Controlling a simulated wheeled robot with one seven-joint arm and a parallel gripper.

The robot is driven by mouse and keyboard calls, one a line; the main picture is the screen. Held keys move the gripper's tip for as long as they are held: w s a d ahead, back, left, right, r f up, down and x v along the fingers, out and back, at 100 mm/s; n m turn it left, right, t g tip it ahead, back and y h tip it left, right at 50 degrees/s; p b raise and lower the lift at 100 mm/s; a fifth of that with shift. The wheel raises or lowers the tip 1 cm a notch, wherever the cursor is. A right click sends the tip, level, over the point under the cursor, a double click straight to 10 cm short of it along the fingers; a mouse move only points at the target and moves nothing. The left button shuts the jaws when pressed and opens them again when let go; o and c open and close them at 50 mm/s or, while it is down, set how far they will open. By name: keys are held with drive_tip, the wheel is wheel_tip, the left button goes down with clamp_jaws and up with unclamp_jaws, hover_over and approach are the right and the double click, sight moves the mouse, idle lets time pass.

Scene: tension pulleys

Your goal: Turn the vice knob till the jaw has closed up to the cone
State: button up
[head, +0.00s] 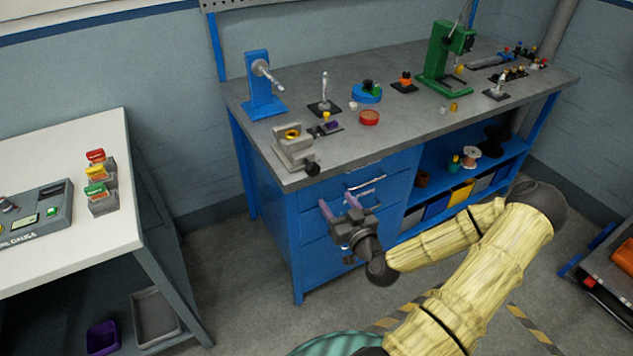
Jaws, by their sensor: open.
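The grey vice (291,152) sits at the front left corner of the grey workbench. Its dark knob (313,169) sticks out at the bench's front edge. A small gold, ring-like piece (292,134) shows at the top of the vice between its jaws; it may be the cone, but it is too small to tell. The width of the jaw gap is not clear. My gripper (343,207) is open and empty, with purple fingers pointing up toward the bench. It is in front of the blue drawers, below and to the right of the knob, and apart from it.
The workbench (424,124) carries a blue stand (263,85), a red dish (369,117) and a green press (445,60). Drawer handles (366,187) stick out near my gripper. A white table (75,180) stands at left, with open floor between.

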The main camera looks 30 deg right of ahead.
sight(314, 172)
drive_tip(key=w, duration=1.2)
drive_tip(key=shift+w+b, duration=0.35)
drive_tip(key=shift+b, duration=0.05)
drive_tip(key=c, duration=1)
